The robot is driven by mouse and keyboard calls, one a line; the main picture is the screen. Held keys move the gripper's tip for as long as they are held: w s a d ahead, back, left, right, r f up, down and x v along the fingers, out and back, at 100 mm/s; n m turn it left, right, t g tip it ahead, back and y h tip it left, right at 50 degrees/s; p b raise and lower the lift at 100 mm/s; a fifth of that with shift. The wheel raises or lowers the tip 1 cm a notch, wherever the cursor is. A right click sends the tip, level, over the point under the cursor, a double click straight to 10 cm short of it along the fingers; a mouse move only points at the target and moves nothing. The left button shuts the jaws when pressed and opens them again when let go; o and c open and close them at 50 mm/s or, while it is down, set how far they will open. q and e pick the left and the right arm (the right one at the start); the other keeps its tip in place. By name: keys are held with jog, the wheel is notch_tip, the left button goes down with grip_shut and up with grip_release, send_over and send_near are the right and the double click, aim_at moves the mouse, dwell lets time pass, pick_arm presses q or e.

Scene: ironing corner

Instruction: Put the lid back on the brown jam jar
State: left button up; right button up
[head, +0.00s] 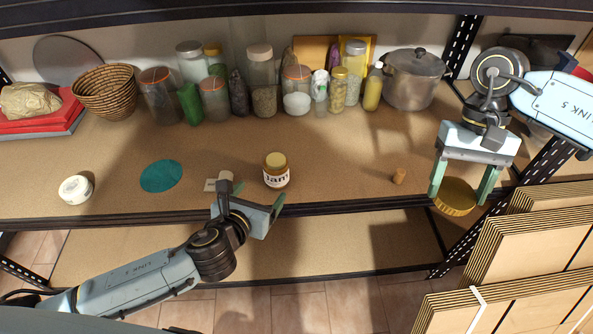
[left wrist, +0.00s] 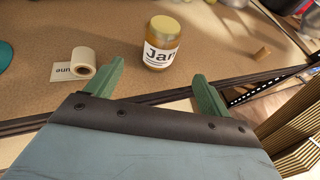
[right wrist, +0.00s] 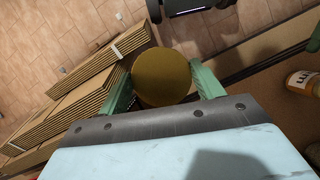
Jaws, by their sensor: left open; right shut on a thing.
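The jam jar (head: 276,172), brown with a white label and a yellowish top, stands upright on the shelf near its front edge. It also shows in the left wrist view (left wrist: 162,45) and at the right edge of the right wrist view (right wrist: 302,82). My left gripper (head: 250,194) is open and empty just in front of the jar, its fingers pointing towards it without touching. My right gripper (head: 461,192) is shut on a round gold lid (head: 455,199), held at the shelf's front edge on the right. The lid fills the space between the fingers in the right wrist view (right wrist: 162,76).
A cork (head: 399,176) lies right of the jar. A tape roll (left wrist: 83,62) and a label card (left wrist: 64,72) lie left of it, with a teal disc (head: 161,176) and a white tub (head: 75,189) further left. Jars and a pot (head: 413,80) line the back. Cardboard stacks (head: 530,240) stand lower right.

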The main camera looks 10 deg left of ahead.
aim_at(272, 177)
pick_arm(q)
jog(key=b+x, duration=0.2)
jog(key=x, duration=0.4)
pick_arm(e)
notch_tip(272, 177, down, 2)
pick_arm(q)
jog(key=shift+w+f, duration=0.15)
jog(key=shift+w, duration=0.2)
jog(key=b+x, duration=0.2)
jog(key=x, duration=0.3)
jog(key=shift+w+f, duration=0.1)
pick_arm(e)
notch_tip(272, 177, down, 2)
jog(key=shift+f, duration=0.15)
